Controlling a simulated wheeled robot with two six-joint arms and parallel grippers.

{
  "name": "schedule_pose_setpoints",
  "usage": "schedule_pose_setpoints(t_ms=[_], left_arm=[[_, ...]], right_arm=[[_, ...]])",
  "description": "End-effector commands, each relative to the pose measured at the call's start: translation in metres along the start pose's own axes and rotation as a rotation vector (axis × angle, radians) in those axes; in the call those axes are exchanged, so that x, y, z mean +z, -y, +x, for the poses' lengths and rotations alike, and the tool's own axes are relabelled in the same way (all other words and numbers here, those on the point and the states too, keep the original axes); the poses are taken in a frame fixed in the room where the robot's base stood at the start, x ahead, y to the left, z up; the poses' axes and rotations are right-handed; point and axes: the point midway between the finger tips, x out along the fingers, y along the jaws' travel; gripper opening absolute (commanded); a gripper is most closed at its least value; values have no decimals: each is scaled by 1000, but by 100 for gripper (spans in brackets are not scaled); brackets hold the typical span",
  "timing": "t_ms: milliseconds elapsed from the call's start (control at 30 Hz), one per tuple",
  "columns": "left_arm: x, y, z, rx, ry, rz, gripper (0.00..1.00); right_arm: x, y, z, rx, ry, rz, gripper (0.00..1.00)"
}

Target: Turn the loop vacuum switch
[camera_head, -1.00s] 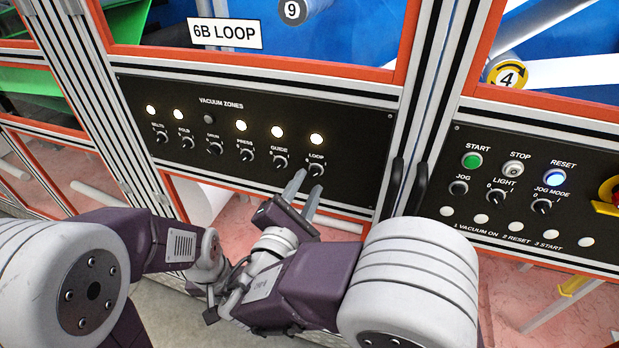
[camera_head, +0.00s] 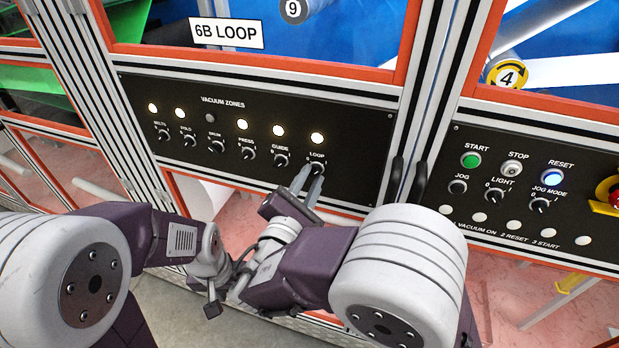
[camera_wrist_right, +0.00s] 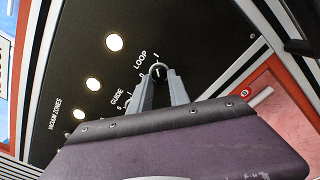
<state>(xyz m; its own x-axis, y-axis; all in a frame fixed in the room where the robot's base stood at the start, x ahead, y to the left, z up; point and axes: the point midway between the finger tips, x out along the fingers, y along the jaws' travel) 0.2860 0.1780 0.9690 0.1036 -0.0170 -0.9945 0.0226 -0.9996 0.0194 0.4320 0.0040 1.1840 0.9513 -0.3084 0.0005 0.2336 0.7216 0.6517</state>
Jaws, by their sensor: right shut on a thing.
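The loop vacuum switch (camera_head: 317,168) is the small black knob at the right end of the black vacuum zones panel (camera_head: 345,145). The round lamp (camera_head: 317,138) above its LOOP label glows. My right gripper (camera_head: 311,177) reaches up from below with its grey fingertips at the knob, shut on it. In the right wrist view the knob (camera_wrist_right: 158,69) shows between the fingertips; its white line seems to point towards the 1. The fingers hide part of the knob. My left arm shows at the lower left, but its gripper fingers do not.
The guide switch (camera_head: 281,160) sits just left of the loop switch, with press further left. A black door handle (camera_head: 396,182) stands to the right, beside a second panel with a green start button (camera_head: 470,160). The drum lamp (camera_head: 210,118) is dark.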

Motion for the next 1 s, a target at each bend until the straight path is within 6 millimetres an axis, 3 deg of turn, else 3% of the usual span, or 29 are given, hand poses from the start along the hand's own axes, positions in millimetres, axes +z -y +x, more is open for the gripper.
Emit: schedule_pose_setpoints(t_ms=[1000], left_arm=[[-10, -2, -95, 0, 0, 0, 36]], right_arm=[[6, 1, 0, -2, -2, -926, 0]])
